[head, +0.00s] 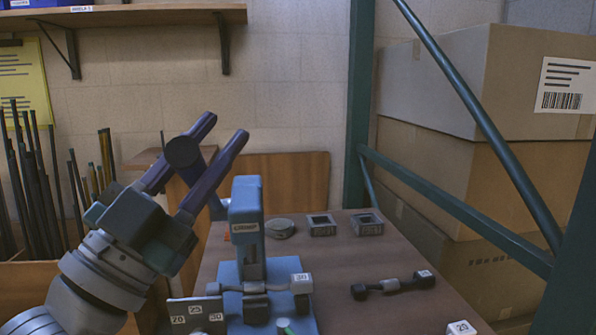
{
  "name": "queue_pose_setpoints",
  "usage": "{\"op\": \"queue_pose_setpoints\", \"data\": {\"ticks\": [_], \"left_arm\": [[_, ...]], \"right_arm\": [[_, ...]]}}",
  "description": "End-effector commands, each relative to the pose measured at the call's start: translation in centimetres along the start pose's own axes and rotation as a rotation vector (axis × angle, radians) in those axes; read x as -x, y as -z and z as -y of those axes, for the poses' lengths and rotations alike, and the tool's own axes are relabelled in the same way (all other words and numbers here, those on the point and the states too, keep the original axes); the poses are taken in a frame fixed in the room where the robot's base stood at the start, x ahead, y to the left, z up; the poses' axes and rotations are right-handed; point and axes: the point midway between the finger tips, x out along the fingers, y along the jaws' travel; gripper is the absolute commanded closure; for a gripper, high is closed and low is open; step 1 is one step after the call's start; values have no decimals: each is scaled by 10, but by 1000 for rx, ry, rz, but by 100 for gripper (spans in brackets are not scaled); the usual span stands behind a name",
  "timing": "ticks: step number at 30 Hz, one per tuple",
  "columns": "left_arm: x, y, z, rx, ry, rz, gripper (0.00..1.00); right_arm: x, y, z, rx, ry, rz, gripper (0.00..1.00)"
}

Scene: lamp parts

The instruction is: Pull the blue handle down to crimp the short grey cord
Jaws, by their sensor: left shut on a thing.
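The blue crimping press (246,215) stands on a blue base plate on the table. Its handle runs up and left from the press head and ends in a dark round grip (184,152). My left gripper (222,128) is shut on this grip, its purple fingers either side and reaching past it. The handle is raised. The short grey cord (228,287) lies across the press below the head, with an end piece tagged 30 (301,284) at its right. Whether the head touches the cord I cannot tell. My right gripper is out of view.
A darker cord (393,285) lies on the table at right. A round grey part (280,228) and two square parts (322,225) (367,224) sit behind. A block marked 20, 25, 30 (196,315) is front left. Cartons (480,150) and a teal frame stand right.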

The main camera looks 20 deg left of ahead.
Motion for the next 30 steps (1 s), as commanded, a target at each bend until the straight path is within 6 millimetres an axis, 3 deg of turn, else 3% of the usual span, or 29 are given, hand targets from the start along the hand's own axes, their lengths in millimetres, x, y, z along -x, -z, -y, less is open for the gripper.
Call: {"op": "queue_pose_setpoints", "data": {"ticks": [1, 3, 12, 19, 30], "left_arm": [[15, -10, -12, -26, 0, -34, 100], [23, -10, -17, -57, 3, -79, 100], [46, -13, -32, -153, 13, -215, 100], [52, -14, -37, -186, 15, -260, 100], [53, -14, -37, -192, 14, -267, 100]], "right_arm": [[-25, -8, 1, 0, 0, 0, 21], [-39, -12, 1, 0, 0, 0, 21], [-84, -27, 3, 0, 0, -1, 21], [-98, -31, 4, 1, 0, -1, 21], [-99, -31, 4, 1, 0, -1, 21]]}}
